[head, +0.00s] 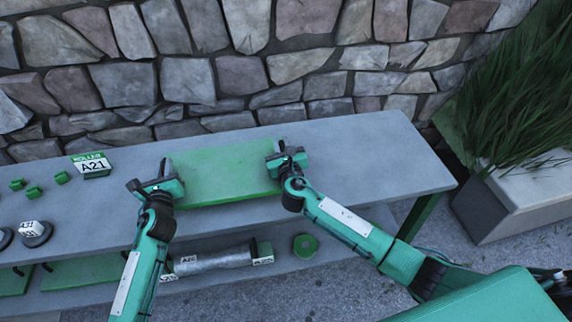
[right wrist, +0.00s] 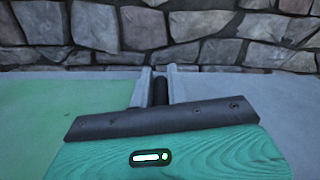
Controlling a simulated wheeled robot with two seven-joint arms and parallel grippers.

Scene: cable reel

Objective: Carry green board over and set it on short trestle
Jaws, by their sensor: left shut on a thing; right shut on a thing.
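The green board (head: 222,172) is a flat rectangle over the grey table (head: 365,150). I cannot tell whether it rests on the top or hangs just above it. My left gripper (head: 167,168) is shut on its left edge. My right gripper (head: 279,147) is shut on its right edge. In the right wrist view the board (right wrist: 60,115) lies left of the right gripper's fingers (right wrist: 159,85), and bare grey table shows on the right. I cannot make out a short trestle in either view.
A lower shelf holds a grey roll (head: 213,260) and a green ring (head: 305,246). A stone wall (head: 240,75) runs behind. A planter (head: 520,195) stands at right. The table's right end is clear.

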